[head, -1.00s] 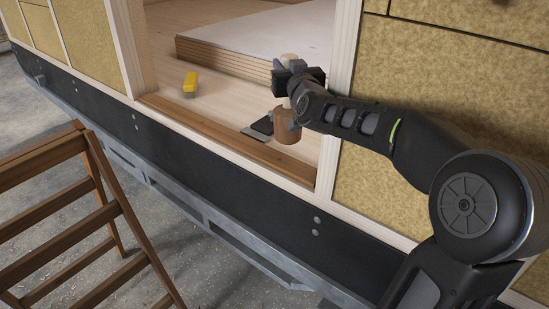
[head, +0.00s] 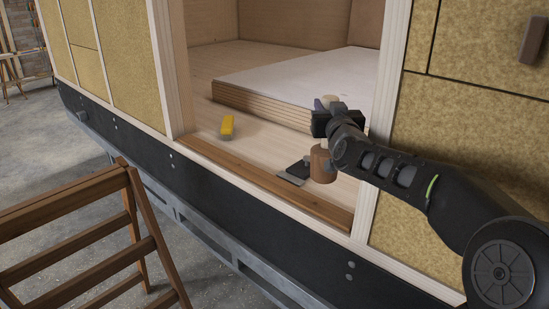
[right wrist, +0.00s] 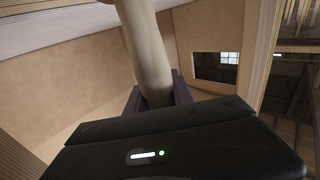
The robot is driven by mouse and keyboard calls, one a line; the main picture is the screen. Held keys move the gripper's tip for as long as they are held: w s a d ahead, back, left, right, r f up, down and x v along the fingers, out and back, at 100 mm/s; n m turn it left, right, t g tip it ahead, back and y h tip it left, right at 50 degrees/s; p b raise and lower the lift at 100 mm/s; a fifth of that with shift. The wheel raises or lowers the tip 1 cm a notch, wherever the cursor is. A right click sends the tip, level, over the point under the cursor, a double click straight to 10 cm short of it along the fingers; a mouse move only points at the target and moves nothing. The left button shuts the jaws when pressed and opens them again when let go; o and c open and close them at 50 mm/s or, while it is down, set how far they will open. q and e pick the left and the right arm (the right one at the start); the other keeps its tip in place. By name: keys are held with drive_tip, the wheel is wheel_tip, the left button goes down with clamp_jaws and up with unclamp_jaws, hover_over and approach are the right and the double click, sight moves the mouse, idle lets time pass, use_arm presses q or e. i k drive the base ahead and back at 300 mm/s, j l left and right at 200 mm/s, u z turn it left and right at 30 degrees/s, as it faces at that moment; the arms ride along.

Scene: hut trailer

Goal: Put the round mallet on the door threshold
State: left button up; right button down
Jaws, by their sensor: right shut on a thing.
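The round mallet has a brown cylindrical head (head: 322,164) and a pale wooden handle (right wrist: 147,45). My right gripper (head: 328,121) is shut on the handle, with the mallet head hanging down below it in the head view. The head is inside the doorway, just behind the threshold; I cannot tell whether it touches the floor. The door threshold (head: 262,184) is a long brown wooden strip along the bottom of the door opening, and its top is bare. My left gripper is not in view.
A dark, flat-bladed tool (head: 295,172) lies on the floor just left of the mallet head. A stack of boards (head: 290,85) fills the back. A wooden step ladder (head: 90,235) stands outside, front left.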

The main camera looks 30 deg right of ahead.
sight(281, 162)
drive_tip(key=j, duration=0.15)
drive_tip(key=i+z, duration=0.15)
drive_tip(key=i, duration=0.55)
drive_tip(key=i+j+z, duration=0.2)
drive_tip(key=i, duration=0.45)
